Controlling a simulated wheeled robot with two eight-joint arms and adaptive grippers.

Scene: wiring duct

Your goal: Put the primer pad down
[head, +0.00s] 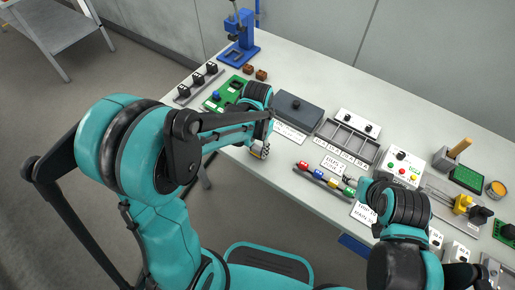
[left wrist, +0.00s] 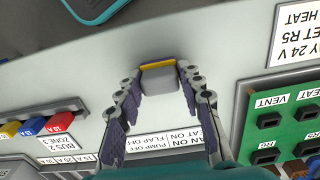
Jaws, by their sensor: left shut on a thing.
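My left gripper (head: 262,146) is over the front edge of the table. In the left wrist view my left gripper (left wrist: 158,88) is shut on a small pale grey block with a yellow strip along one edge, which I take for the primer pad (left wrist: 158,77). The pad sits between the fingertips; whether it touches the table is not clear. My right gripper (head: 366,186) is over the table right of the coloured fuses, mostly hidden by its own arm, so its jaws cannot be judged.
Coloured fuses (head: 318,174) lie near the front edge. A compartment tray (head: 348,141), dark box (head: 298,111) and control box (head: 402,165) stand behind. A green board (left wrist: 285,125) is right of the left gripper in the wrist view. A blue press (head: 240,46) stands at the far left.

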